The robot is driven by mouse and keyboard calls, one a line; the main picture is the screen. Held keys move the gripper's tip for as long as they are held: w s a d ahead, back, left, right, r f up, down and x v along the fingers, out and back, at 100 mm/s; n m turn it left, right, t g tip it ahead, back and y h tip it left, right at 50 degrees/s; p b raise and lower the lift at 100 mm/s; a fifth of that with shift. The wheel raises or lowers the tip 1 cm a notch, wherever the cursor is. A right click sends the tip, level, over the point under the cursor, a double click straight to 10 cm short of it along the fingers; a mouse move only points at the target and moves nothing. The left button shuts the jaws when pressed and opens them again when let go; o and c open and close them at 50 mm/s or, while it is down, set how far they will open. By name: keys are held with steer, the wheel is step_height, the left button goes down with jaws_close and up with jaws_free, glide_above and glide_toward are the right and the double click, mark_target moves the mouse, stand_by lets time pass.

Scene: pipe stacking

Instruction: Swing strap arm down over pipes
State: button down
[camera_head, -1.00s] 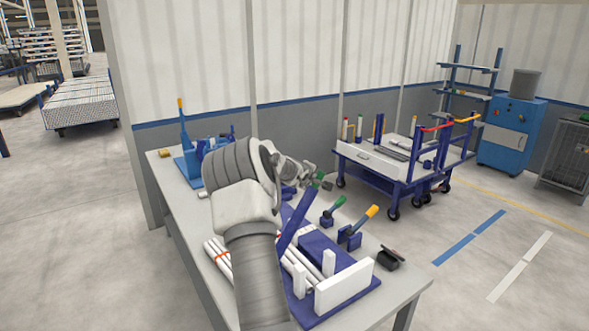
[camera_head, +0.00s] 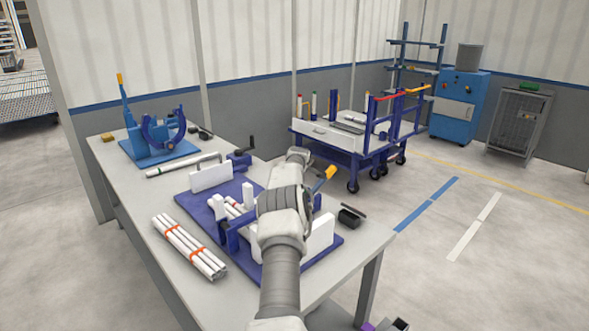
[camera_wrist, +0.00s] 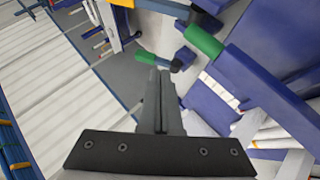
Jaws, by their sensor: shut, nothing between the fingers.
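The strap arm (camera_wrist: 262,85) is a blue bar with a green end grip (camera_wrist: 203,41). In the wrist view it slants from upper middle to lower right, above white pipes (camera_wrist: 262,118). I cannot tell whether it touches them. In the head view my arm hides most of the strap area; white pipes (camera_head: 233,207) show in the blue fixture (camera_head: 192,205). My gripper (camera_wrist: 160,82) is shut and empty, left of the green grip and apart from it in the wrist picture. The head view does not show its fingertips clearly.
A bundle of white pipes with orange bands (camera_head: 190,247) lies at the left front of the table (camera_head: 150,200). A yellow-tipped clamp handle (camera_head: 325,180) stands right of my arm. A blue bending tool (camera_head: 160,140) stands at the back left. A cart (camera_head: 345,140) is beyond the table.

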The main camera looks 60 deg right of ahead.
steer(key=f+b, duration=0.1)
steer(key=f, duration=0.1)
steer(key=f+b, duration=0.1)
steer(key=f, duration=0.1)
steer(key=d+f+b, duration=0.1)
steer(key=f, duration=0.1)
steer(key=shift+s, duration=0.15)
steer(key=shift+s+f+b, duration=0.1)
steer(key=shift+f+b, duration=0.3)
steer(key=shift+f, duration=0.6)
steer(key=shift+s+a+r, duration=0.1)
steer(key=shift+s, duration=0.05)
steer(key=r+v, duration=0.1)
steer(key=v, duration=1.7)
steer(key=shift+w+d+b, duration=0.25)
steer(key=shift+d+b, duration=0.1)
steer(key=shift+b, duration=0.1)
